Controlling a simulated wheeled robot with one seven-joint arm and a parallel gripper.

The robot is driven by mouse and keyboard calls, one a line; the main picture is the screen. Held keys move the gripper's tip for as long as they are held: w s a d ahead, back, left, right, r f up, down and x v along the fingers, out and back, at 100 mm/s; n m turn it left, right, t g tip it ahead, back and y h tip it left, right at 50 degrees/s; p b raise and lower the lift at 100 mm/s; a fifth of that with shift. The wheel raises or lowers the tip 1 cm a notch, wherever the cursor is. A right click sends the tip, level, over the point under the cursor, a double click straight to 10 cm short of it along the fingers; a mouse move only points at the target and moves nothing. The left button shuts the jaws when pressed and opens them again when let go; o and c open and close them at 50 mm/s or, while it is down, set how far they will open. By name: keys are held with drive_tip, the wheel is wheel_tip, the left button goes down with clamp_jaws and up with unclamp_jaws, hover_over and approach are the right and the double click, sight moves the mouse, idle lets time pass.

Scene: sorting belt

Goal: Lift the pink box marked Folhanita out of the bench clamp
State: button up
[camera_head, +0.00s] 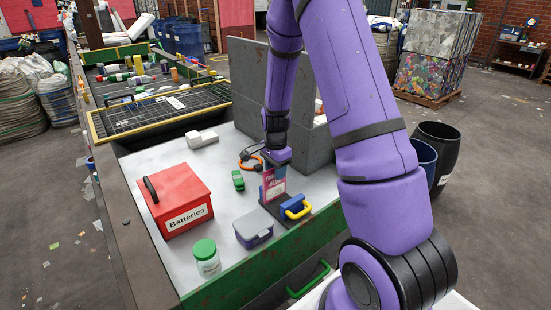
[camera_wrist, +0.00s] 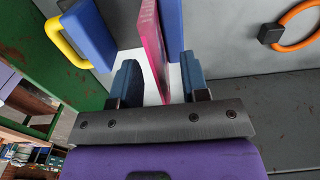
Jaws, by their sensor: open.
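The pink box (camera_head: 274,187) stands upright in the blue bench clamp (camera_head: 292,204) with its yellow handle, on the bench near its front edge. In the wrist view the thin pink box (camera_wrist: 154,40) is seen nearly edge-on between the clamp's blue jaws (camera_wrist: 86,36), close to the right one. My gripper (camera_head: 274,170) is directly above the box, pointing down. In the wrist view my open gripper (camera_wrist: 158,78) has one finger on each side of the box's near end, with gaps showing. The lettering on the box is too small to read.
A red Batteries box (camera_head: 182,202), a grey-lidded container (camera_head: 254,228), a green-lidded jar (camera_head: 206,258) and a small green object (camera_head: 238,180) stand left of the clamp. A tall grey partition (camera_head: 248,85) rises behind my gripper. An orange ring (camera_wrist: 298,22) lies to the right in the wrist view.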

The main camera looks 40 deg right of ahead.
drive_tip(key=shift+f, duration=1.35)
clamp_jaws()
drive_tip(key=shift+s+d+r, duration=0.1)
drive_tip(key=shift+s+r, duration=0.05)
drive_tip(key=shift+s, duration=0.55)
drive_tip(key=shift+s+r, duration=0.1)
drive_tip(key=shift+s, duration=0.55)
wheel_tip(320, 180, up, 8)
drive_tip(key=shift+r, duration=0.25)
idle(0.4)
